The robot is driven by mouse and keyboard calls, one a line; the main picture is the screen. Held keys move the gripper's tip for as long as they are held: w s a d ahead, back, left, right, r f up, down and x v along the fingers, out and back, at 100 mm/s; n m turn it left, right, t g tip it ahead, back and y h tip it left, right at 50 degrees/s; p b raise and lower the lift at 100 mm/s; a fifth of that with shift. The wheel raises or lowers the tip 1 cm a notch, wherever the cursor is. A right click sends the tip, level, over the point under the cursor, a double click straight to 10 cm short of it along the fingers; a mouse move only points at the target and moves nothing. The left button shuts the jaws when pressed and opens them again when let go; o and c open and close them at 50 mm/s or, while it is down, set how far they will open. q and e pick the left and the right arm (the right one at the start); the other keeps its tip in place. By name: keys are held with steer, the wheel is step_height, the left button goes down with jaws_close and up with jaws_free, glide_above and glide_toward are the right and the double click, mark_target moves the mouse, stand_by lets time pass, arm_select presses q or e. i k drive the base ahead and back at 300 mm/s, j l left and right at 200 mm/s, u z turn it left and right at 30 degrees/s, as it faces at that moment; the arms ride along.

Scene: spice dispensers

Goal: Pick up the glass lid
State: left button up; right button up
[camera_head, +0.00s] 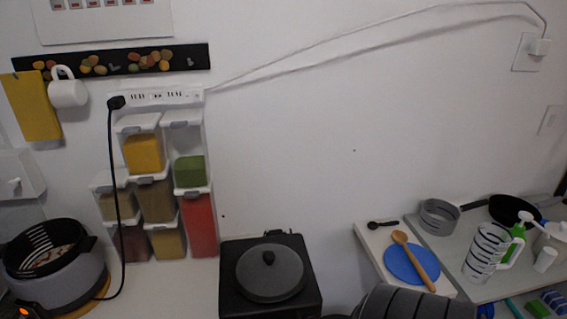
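A round dark grey lid with a black knob, which looks like the glass lid (262,282), lies on a black square cooker (235,301) at the bottom centre of the head view. Its rim shows all round, and nothing touches its knob. I cannot tell from here whether a pan is under it.
A rice cooker (62,287) stands at the far left, with spice dispensers (199,225) stacked on the wall and a hanging black cord (117,190). Right of the cooker, a dark ribbed shape (415,304) fills the bottom edge. A blue plate (402,265) and wooden spoon (416,260) lie beyond.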

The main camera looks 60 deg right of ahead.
mark_target(268, 272)
steer(key=z, duration=1.55)
steer(key=l, duration=0.1)
